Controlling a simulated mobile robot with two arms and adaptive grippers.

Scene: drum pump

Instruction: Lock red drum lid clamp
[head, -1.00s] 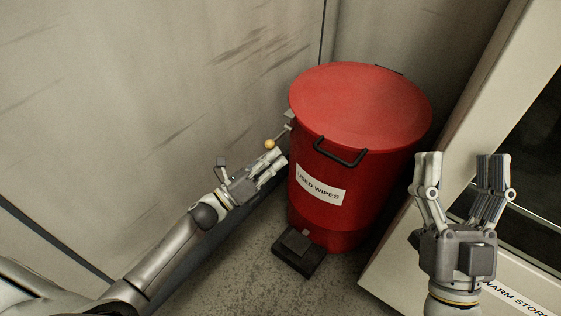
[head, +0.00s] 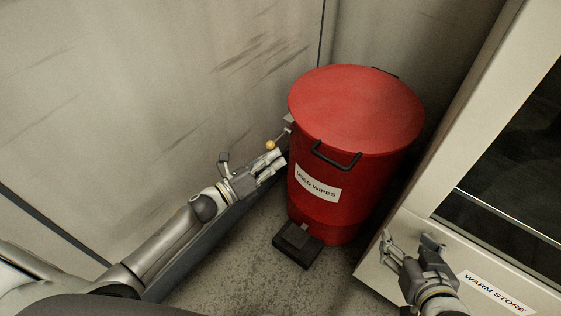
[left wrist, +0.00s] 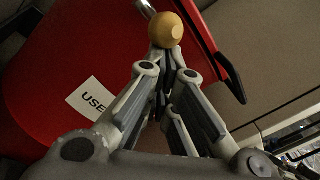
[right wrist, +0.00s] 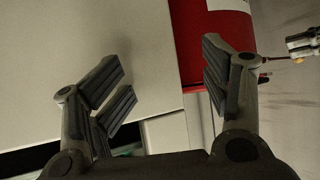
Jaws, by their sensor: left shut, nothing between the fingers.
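The red drum (head: 315,215) stands upright in the corner, with its round red lid (head: 355,105) lying on top. A lid clamp lever with a yellow-orange ball knob (head: 270,145) sticks out at the drum's left side; the knob also shows in the left wrist view (left wrist: 166,30). My left gripper (head: 279,158) is shut and empty, its fingertips right by the knob; in the left wrist view (left wrist: 165,75) the knob appears just beyond the tips. I cannot tell whether they touch. My right gripper (head: 411,240) is open and empty, low at the right, away from the drum.
A black handle (head: 336,160) sits on the drum's front above a "USED WIPES" label (head: 318,184). A dark pedal (head: 298,245) is at its foot. A warm store cabinet (head: 480,262) stands at the right. A wall (head: 150,100) runs close behind my left arm.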

